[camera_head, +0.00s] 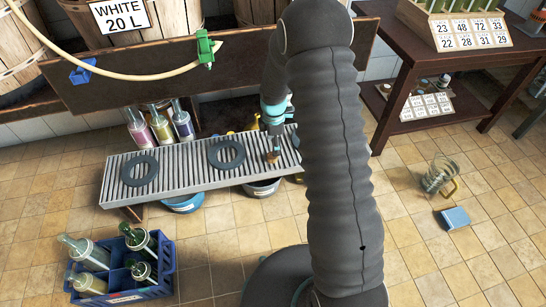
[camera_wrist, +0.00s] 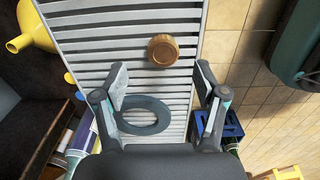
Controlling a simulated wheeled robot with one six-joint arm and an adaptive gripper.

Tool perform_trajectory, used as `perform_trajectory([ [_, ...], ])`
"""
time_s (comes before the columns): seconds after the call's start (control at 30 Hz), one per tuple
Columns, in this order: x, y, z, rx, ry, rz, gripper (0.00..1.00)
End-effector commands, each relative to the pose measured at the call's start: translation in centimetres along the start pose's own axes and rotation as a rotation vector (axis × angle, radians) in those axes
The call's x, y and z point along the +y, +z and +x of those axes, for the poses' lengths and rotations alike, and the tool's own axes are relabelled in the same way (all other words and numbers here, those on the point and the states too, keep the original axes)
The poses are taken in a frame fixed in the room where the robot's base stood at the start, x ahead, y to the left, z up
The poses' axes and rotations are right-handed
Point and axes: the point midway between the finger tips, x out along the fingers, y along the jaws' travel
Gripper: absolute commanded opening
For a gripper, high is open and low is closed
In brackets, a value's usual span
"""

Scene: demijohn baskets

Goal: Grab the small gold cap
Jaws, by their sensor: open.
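The small gold cap (camera_wrist: 163,50) is round and sits on the pale slatted bench (camera_wrist: 85,8) in the wrist view. In the head view, a small brown-gold shape that looks like the cap (camera_head: 271,158) shows on the slats right of the dark rings. My gripper (camera_wrist: 161,78) is open and empty. Its two fingers stand apart, with the cap just beyond the fingertips and between their lines. In the head view my gripper (camera_head: 274,118) is above the right part of the bench, partly hidden by my arm.
Two dark rings, the left one (camera_head: 139,171) and the right one (camera_head: 226,154), lie on the bench. Several bottles (camera_head: 160,125) stand behind it. A blue crate of bottles (camera_head: 122,293) is on the floor at front left. A yellow spouted object (camera_wrist: 35,28) is beside the bench.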

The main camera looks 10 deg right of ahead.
Motion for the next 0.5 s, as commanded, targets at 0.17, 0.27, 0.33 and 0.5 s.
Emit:
perform_trajectory([
  [0.17, -0.2, -0.1, 1.0, 0.0, -0.002, 0.0, 0.72],
  [0.27, -0.3, -0.1, 2.3, 0.0, -0.003, 0.0, 0.72],
  [0.33, -0.5, -0.1, 3.3, 0.0, -0.004, 0.0, 0.72],
  [0.5, -0.4, -0.1, 5.1, 0.0, -0.002, 0.0, 0.72],
])
